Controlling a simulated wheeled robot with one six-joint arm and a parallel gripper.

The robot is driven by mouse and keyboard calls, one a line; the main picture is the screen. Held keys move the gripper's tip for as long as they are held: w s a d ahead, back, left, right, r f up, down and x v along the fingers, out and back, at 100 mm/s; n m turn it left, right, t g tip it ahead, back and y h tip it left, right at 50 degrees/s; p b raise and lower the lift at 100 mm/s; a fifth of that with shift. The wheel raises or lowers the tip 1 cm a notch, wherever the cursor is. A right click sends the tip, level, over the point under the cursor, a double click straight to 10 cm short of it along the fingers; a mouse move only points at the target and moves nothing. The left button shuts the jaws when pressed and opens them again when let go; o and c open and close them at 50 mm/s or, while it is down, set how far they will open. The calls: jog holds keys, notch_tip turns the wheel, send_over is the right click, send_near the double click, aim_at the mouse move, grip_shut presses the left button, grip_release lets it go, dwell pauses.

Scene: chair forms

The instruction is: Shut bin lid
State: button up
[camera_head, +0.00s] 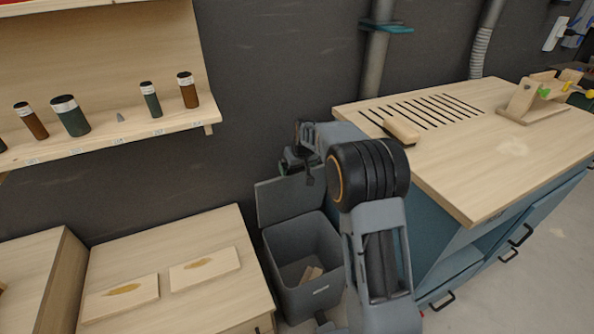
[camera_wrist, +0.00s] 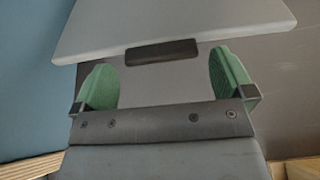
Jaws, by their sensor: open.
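The grey bin (camera_head: 336,262) stands on the floor between the low wooden cabinet and the workbench, with some wooden scraps inside. Its lid (camera_head: 272,207) is open and stands upright on the wall side. My gripper (camera_head: 285,168) is just above the lid's upper edge and partly hidden by my arm. In the wrist view my gripper (camera_wrist: 158,72) is open, its green fingers apart with nothing between them. A flat light-grey panel (camera_wrist: 175,22), seemingly the lid, is just beyond the fingertips. A dark bar (camera_wrist: 162,52) lies at its near edge; I cannot tell whether anything touches.
A workbench (camera_head: 465,165) with a slotted top and a wooden block (camera_head: 401,130) is close on the right. A low wooden cabinet (camera_head: 190,232) stands left of the bin. A shelf (camera_head: 110,138) with several canisters hangs above. The dark wall is close behind the lid.

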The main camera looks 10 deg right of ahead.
jog(key=shift+x, duration=1.05)
jog(key=c, duration=1)
jog(key=shift+c, duration=0.5)
